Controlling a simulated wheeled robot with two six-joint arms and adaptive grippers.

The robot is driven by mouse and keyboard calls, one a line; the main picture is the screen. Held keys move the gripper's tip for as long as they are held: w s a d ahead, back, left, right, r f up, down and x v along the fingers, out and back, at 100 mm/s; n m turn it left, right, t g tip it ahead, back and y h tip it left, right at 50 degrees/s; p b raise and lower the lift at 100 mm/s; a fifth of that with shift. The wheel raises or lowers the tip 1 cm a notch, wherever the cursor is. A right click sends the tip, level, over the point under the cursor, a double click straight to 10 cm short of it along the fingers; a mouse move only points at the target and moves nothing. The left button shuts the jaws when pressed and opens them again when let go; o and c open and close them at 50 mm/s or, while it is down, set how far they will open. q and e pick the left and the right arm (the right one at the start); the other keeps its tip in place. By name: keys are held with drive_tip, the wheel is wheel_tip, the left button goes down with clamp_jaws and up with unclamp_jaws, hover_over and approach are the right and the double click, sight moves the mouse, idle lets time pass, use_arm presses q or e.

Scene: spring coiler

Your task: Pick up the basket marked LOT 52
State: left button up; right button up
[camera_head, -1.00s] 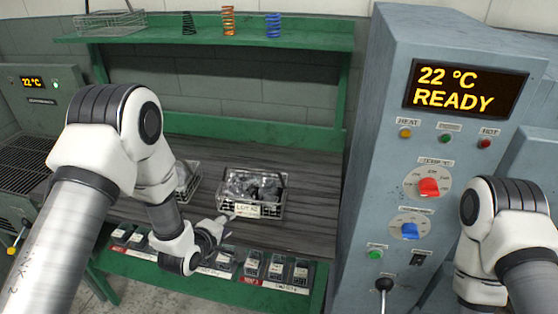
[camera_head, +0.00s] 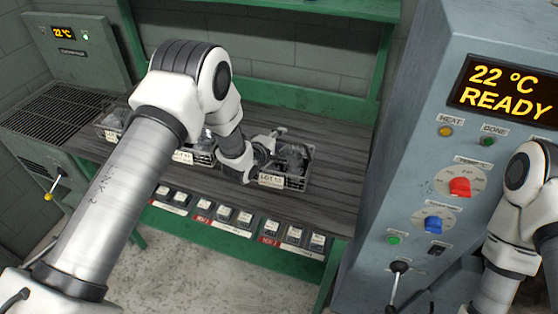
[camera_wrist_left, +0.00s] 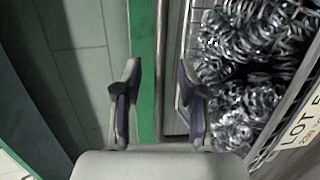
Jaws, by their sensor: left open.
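A wire basket (camera_head: 296,182) full of shiny metal coils stands on the dark bench. Its front label looks like LOT 52 but is small in the head view. The basket also shows in the left wrist view (camera_wrist_left: 238,125), its label cut off after "LOT 5". My left gripper (camera_head: 270,140) is over the basket's left part and hides some of it. In the left wrist view the open fingers (camera_wrist_left: 158,100) are left of the coils, with a thin metal bar between them in the picture. I cannot tell whether they touch it. My right gripper is out of view.
A second labelled basket (camera_head: 203,158) stands close on the left, partly behind my arm. A third (camera_head: 108,124) is farther left. A grey control cabinet (camera_head: 400,190) reading READY stands right; a green frame (camera_head: 300,100) rises behind.

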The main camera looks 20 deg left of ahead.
use_arm(q)
drive_tip(key=shift+s+r, duration=0.1)
drive_tip(key=shift+s, duration=0.05)
clamp_jaws()
drive_tip(key=shift+r, duration=0.1)
